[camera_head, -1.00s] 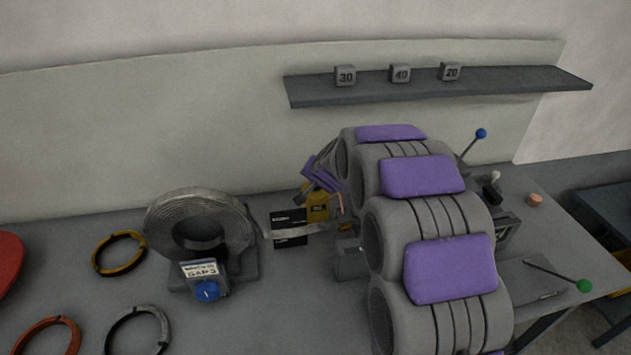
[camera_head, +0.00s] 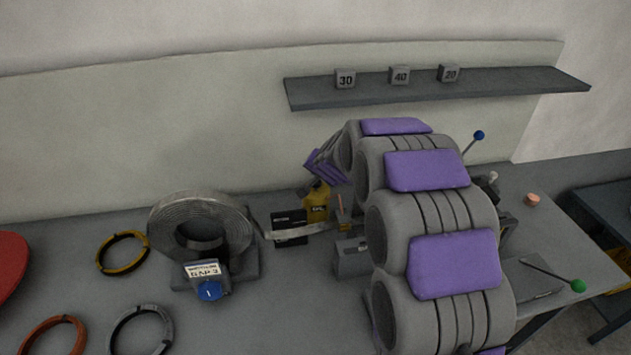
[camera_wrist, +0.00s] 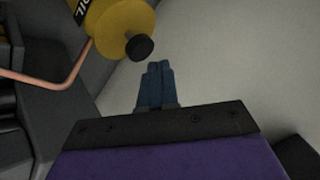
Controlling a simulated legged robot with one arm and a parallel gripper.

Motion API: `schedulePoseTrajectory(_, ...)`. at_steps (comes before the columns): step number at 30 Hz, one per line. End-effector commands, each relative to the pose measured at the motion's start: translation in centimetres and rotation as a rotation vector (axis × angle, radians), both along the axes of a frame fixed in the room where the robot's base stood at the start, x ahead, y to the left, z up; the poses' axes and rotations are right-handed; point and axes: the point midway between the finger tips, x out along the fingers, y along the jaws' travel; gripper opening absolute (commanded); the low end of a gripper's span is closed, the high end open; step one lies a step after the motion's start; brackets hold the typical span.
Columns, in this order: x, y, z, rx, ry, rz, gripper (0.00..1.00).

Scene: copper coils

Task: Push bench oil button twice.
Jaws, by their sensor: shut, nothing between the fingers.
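The bench oil unit is a yellow container with a black label (camera_head: 317,203), standing on the bench near the wall. In the wrist view its yellow body (camera_wrist: 122,22) is at the top, with a dark round button (camera_wrist: 139,47) on its end. A copper-coloured tube runs from its left side. My gripper (camera_wrist: 159,68) is shut and empty. Its fingertips are just below and right of the dark button, and I cannot tell whether they touch it. In the head view my arm covers much of the bench, and the fingertips are hard to make out by the container.
A metal strip coil (camera_head: 202,225) on a stand is at the left, with a blue knob (camera_head: 210,290) before it. Loose rings (camera_head: 123,252) lie further left. A shelf (camera_head: 440,87) with numbered blocks is on the wall. Levers with blue (camera_head: 479,135) and green (camera_head: 578,286) balls are at the right.

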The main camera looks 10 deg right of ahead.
Motion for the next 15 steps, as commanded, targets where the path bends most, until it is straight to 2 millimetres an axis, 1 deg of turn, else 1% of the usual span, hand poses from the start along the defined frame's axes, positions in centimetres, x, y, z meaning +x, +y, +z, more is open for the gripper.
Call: schedulePoseTrajectory(15, 0.0, 0.0, 4.6, 0.000, -0.001, -0.001, 0.00)
